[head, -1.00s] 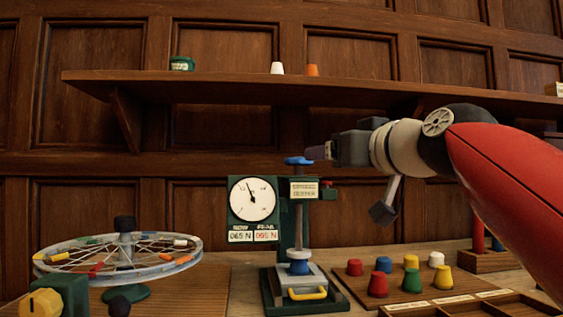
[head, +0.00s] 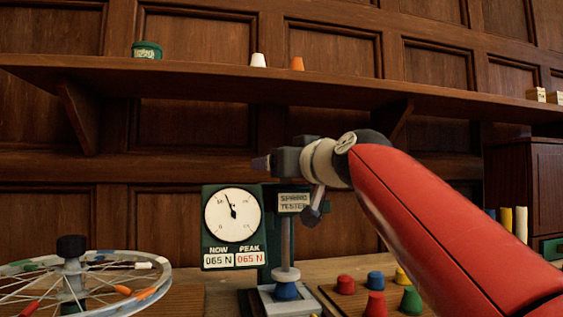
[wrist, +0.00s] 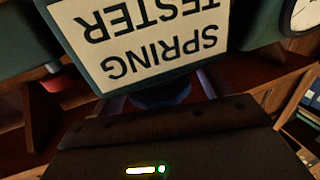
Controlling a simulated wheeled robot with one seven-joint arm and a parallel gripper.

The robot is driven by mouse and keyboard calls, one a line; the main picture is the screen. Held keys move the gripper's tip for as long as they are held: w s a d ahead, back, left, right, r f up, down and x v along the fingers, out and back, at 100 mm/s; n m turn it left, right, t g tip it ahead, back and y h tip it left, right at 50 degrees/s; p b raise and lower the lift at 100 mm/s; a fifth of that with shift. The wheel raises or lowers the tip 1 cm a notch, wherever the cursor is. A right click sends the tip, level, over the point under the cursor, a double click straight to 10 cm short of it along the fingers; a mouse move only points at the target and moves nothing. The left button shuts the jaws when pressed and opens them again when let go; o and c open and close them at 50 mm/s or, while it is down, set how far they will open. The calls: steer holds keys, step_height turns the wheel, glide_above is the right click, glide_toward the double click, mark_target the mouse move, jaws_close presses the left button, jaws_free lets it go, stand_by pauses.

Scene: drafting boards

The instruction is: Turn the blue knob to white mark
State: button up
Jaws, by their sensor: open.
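The spring tester (head: 294,203) stands on the bench with a round dial (head: 233,215); its displays read 065 N for both NOW and PEAK. My gripper (head: 262,163) is at the top of the tester, above its sign. The gripper and wrist hide the tester's top in the head view. In the wrist view, the tester's sign (wrist: 145,35) is upside down and close. A dark bluish rounded shape, likely the blue knob (wrist: 160,96), shows below it between my open fingers. I cannot tell whether they touch it. I cannot make out the white mark.
A spoked wheel (head: 30,277) stands at the lower left. Coloured caps, including a red one (head: 345,285), stand on a board at right, partly behind my arm. A blue cap (head: 286,291) sits low on the tester. A shelf (head: 240,85) runs along the wall above.

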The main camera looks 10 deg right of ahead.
steer(key=shift+w+a, duration=0.1)
steer(key=shift+w, duration=0.2)
steer(key=c, duration=1)
steer(key=shift+n+y, duration=0.4)
steer(key=shift+y, duration=0.2)
steer(key=n+g+y+p, duration=0.1)
steer(key=y, duration=0.1)
steer(key=n+g+y+p, duration=0.1)
steer(key=n+y, duration=0.1)
steer(key=shift+a+r+g+y+p, duration=0.1)
steer(key=shift+r+g+y+p, duration=0.05)
steer(key=shift+g+y+p, duration=0.25)
steer(key=shift+s+a+n+g+y, duration=0.1)
steer(key=shift+n+g+y, duration=0.9)
steer(key=shift+n+y, duration=0.2)
steer(key=shift+s+a+n+g+y, duration=0.1)
steer(key=shift+s+n+g+y, duration=0.05)
steer(key=shift+n+g+y, duration=0.65)
steer(key=shift+g, duration=0.3)
